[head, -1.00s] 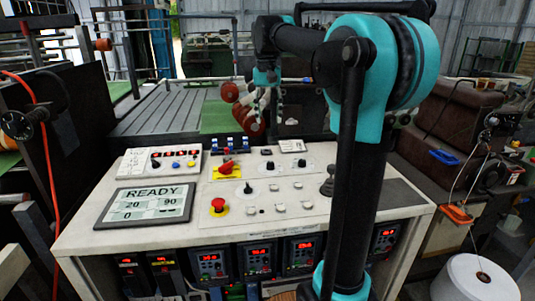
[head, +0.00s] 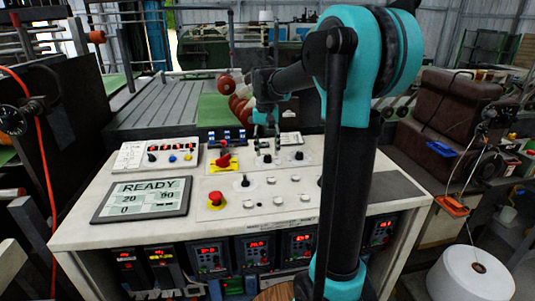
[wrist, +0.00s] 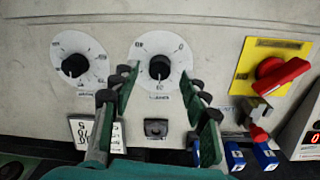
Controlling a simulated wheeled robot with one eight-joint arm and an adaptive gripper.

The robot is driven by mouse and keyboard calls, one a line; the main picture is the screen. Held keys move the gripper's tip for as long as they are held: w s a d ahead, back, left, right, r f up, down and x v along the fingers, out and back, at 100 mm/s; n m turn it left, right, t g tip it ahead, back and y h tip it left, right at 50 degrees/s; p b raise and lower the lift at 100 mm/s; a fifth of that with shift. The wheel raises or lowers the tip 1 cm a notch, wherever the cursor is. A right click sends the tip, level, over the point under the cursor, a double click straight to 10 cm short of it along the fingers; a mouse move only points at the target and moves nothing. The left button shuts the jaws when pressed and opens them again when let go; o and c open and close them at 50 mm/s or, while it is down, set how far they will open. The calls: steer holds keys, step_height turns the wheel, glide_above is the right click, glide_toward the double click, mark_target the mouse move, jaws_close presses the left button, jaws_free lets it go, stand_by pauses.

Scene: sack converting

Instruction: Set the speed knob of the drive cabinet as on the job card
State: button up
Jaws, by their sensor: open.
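The white desk-like cabinet (head: 75,235) carries a sloped panel with black dial knobs. One knob (wrist: 160,67) on a round white dial lies beyond and between the fingertips of my gripper (wrist: 160,84), which is open and empty. I cannot tell whether the fingers touch it. A second dial knob (wrist: 75,65) is left of it in the wrist view. In the head view my gripper (head: 267,145) is low over the rear dials, partly covering them; another knob (head: 299,156) shows to its right. A small white card (wrist: 88,132) with upside-down figures lies near the left finger. Small dial labels are unreadable.
A red rotary switch on a yellow plate (wrist: 275,72) is close on the right in the wrist view. A red emergency button (head: 216,199), a READY display (head: 143,199) and a black lever-type knob (head: 244,182) share the panel. Blue-topped toggles (wrist: 235,156) stand near the fingers.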

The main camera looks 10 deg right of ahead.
steer(key=shift+f, duration=1)
jaws_close()
